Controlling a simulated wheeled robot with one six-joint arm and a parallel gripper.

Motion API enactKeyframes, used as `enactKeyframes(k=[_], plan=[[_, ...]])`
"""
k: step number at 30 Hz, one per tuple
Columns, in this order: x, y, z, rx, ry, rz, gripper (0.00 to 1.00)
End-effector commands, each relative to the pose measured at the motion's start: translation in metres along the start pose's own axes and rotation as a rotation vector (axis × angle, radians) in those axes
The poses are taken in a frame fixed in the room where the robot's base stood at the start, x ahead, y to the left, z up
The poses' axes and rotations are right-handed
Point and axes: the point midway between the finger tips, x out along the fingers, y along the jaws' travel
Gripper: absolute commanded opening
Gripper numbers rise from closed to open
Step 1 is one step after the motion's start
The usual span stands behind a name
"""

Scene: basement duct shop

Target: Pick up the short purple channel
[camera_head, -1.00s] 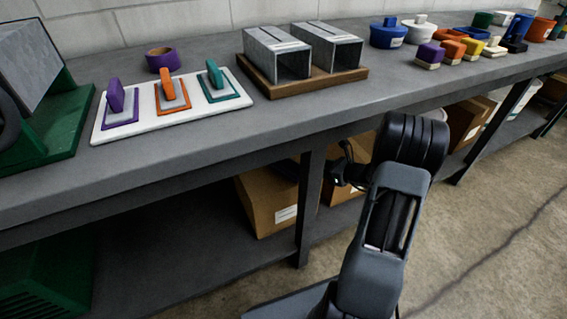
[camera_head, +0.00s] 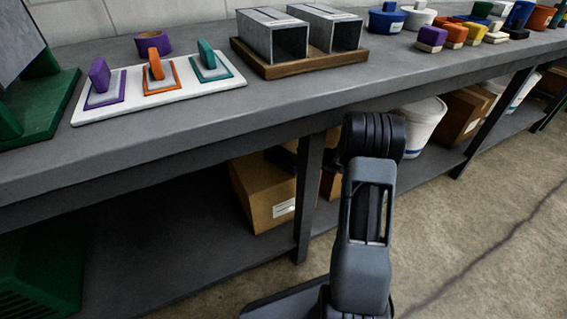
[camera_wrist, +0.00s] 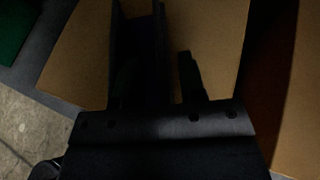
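I cannot pick out a short purple channel for certain. In the head view, an upright purple piece (camera_head: 99,75) stands at the left end of a white board (camera_head: 160,104), inside a purple outline. A purple ring (camera_head: 153,43) lies behind the board. A small block with a purple top (camera_head: 432,35) sits further right on the bench. My gripper (camera_wrist: 158,78) shows in the wrist view as two dark fingers held apart, with nothing clearly gripped. It points at brown boxes and a dark upright post, below bench height. In the head view my arm mostly hides it.
Two grey metal channels (camera_head: 272,40) stand on a wooden base (camera_head: 300,68). Orange (camera_head: 155,66) and teal (camera_head: 207,55) pieces share the white board. Brown boxes (camera_head: 262,195) and a white bucket (camera_head: 422,125) sit on the lower shelf. The bench's front strip is clear.

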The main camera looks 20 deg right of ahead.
Motion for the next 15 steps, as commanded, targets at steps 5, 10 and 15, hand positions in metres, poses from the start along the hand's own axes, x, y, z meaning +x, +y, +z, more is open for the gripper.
enactKeyframes(k=[5,10,15], plan=[[0.0172,0.0002,-0.001,0.0,0.0,0.001,0.37],[0.0166,0.0,0.0,0.001,0.0,0.0,0.37],[0.0164,0.0,0.0,0.0,0.0,0.0,0.22]])
